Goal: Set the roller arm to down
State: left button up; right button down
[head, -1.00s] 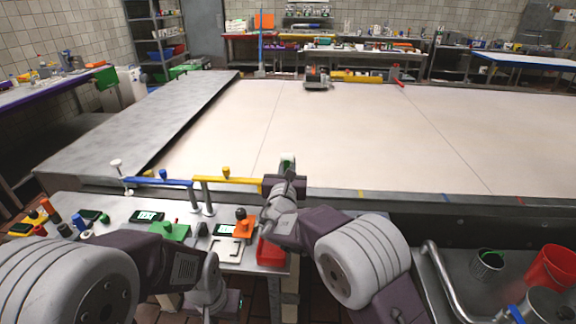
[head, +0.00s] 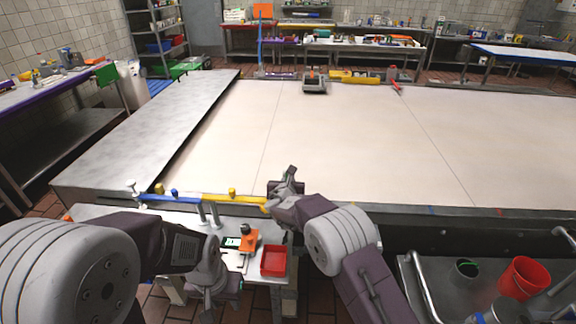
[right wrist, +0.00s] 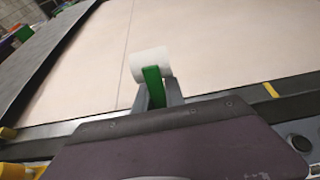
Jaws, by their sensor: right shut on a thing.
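No part is clearly marked as the roller arm. In the right wrist view, a white roller (right wrist: 150,63) with a green holder (right wrist: 154,86) shows at my right gripper (right wrist: 159,95), which is shut on the green holder. In the head view my right gripper (head: 288,180) is above the near edge of the large pale slab, and the roller is hard to make out. On the far side of the slab stand a grey carriage (head: 314,82), a yellow bar (head: 355,78) and a red handle (head: 396,86). My left gripper (head: 215,290) is low by the small table; its fingertips are unclear.
The pale slab (head: 350,140) is broad and mostly clear. Along its near edge are a blue bar (head: 168,199) and a yellow bar (head: 233,197). A red tray (head: 273,261) and an orange item (head: 247,238) sit on the small table. A red bucket (head: 524,278) stands right.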

jog(key=w+f+g+p, duration=0.1)
jog(key=w+g+p, duration=0.1)
jog(key=p, duration=0.7)
jog(key=shift+f, duration=0.2)
